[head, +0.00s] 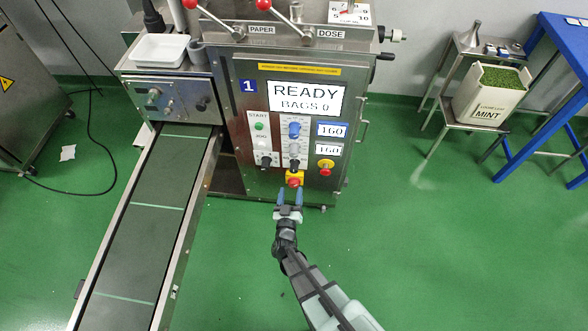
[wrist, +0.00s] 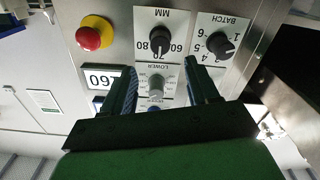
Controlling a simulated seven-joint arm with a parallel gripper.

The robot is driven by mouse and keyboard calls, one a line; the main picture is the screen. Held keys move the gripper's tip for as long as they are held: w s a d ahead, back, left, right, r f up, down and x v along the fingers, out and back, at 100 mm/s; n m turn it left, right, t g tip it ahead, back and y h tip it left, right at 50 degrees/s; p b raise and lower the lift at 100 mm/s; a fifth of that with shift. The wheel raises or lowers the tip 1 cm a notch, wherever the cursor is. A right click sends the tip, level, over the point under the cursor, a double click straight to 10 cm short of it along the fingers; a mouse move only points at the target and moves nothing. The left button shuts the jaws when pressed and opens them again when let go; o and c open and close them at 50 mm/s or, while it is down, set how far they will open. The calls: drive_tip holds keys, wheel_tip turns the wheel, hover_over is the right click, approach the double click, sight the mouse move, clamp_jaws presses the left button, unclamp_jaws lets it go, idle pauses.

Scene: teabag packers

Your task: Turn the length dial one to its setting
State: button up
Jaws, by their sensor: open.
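The likely length dial is the black knob marked MM (wrist: 160,38), upside down in the wrist view, with 60, 70 and 80 around it. Its pointer is on the side of the 70; the exact setting is hard to read. In the head view it is the small black knob (head: 294,163) low on the panel of machine 1. My gripper (head: 290,192) is open and empty, in front of the lower panel. In the wrist view its fingers (wrist: 161,64) frame the grey LOWER knob (wrist: 157,84), with the MM dial just beyond the tips. Contact is not visible.
The BATCH dial (wrist: 220,44) sits beside the MM dial. A red stop button (wrist: 91,38) and a 160 display (wrist: 103,79) are on the other side.

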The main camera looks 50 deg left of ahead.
sight(293, 172)
drive_tip(key=x, duration=1.1)
drive_tip(key=shift+f, duration=0.1)
drive_tip(key=shift+c, duration=0.2)
drive_tip(key=c, duration=1)
drive_tip(key=shift+m, duration=0.4)
drive_tip(key=m, duration=0.5)
drive_tip(key=shift+m, duration=0.3)
drive_tip(key=m, duration=0.5)
drive_tip(key=shift+m, duration=0.4)
